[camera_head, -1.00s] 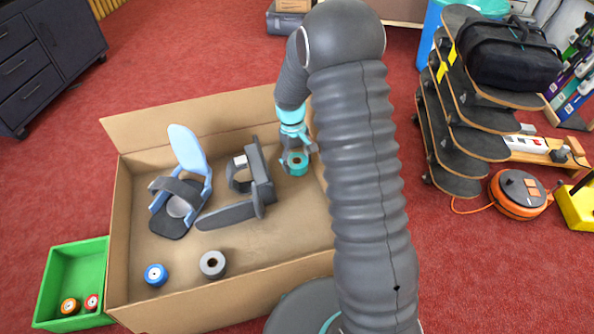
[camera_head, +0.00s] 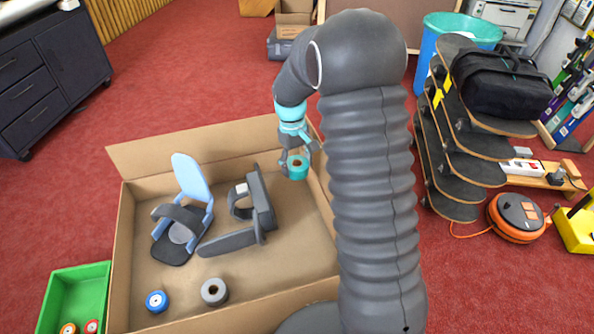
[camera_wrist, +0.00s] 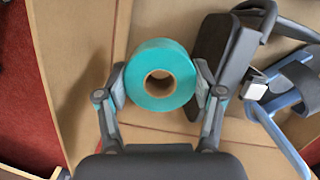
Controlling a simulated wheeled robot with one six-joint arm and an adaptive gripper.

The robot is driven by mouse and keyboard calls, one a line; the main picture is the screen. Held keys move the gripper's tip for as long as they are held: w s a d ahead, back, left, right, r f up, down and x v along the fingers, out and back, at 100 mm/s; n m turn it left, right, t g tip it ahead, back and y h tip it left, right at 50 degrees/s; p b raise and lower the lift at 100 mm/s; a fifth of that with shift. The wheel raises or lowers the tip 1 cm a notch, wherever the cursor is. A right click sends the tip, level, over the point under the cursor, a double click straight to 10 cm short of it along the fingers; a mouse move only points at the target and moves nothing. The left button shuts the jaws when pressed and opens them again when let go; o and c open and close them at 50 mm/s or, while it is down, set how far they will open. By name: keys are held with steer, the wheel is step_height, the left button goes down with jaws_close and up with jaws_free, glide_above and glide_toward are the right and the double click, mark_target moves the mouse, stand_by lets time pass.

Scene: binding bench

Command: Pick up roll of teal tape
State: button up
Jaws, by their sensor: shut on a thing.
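The roll of teal tape (camera_head: 298,168) is between the fingers of my gripper (camera_head: 297,160), near the back right corner of the cardboard box (camera_head: 250,303). In the wrist view the teal roll (camera_wrist: 160,75) shows its brown core and open hole. The gripper's fingers (camera_wrist: 160,88) press on its left and right sides. The roll appears held above the box floor. My arm hides part of the box's right side.
In the box are a blue and grey binding (camera_head: 183,215), a dark grey binding (camera_head: 250,215), a blue tape roll (camera_head: 157,301) and a grey tape roll (camera_head: 214,291). A green bin (camera_head: 85,288) stands left. Stacked skateboards (camera_head: 455,160) stand right. Red carpet lies around.

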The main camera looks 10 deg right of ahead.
mark_target(297, 163)
step_height(297, 163, up, 15)
stand_by(1.0)
steer(key=shift+f, duration=0.15)
